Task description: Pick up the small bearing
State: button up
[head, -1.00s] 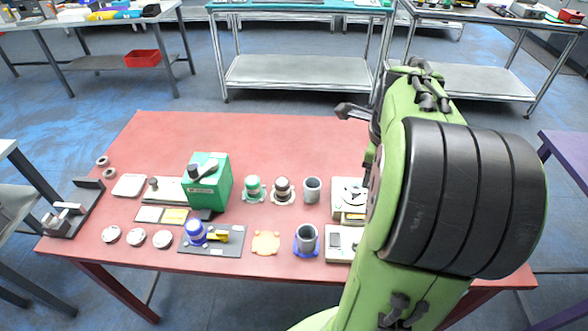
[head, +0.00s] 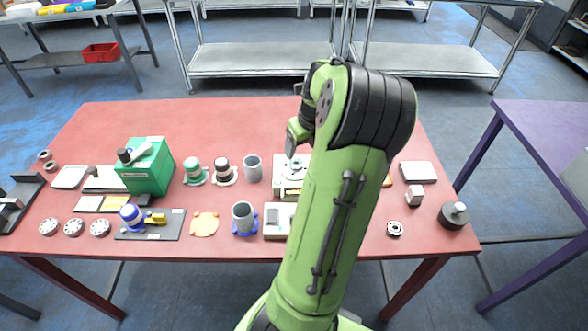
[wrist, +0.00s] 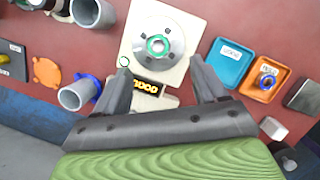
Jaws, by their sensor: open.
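My gripper (wrist: 161,70) is open and empty in the wrist view, its fingers apart over the front of a cream testing station. A small round part with a green ring (wrist: 157,45) sits at the centre of the station's round fixture, beyond the fingertips. A small ring with a blue rim (wrist: 267,81) lies in an orange tray at right. A metallic ring like a bearing (head: 395,229) lies on the table's front right in the head view. I cannot tell which of these is the small bearing.
The station's display (wrist: 145,88) reads "GOOD". A teal tray (wrist: 231,62) stands beside the orange tray (wrist: 250,90). Grey cylinders (wrist: 92,12) stand at left. A white block (head: 415,195) and dark weight (head: 454,215) are at right. The red table's back (head: 220,118) is clear.

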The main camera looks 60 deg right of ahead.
aim_at(296, 163)
jog(key=b+x, duration=0.2)
jog(key=x, duration=0.5)
jog(key=shift+w+f, duration=0.25)
jog(key=shift+f, duration=0.1)
jog(key=shift+r, duration=0.1)
jog(key=c, duration=1.3)
jog(key=shift+o, duration=0.2)
jog(key=shift+r, duration=0.15)
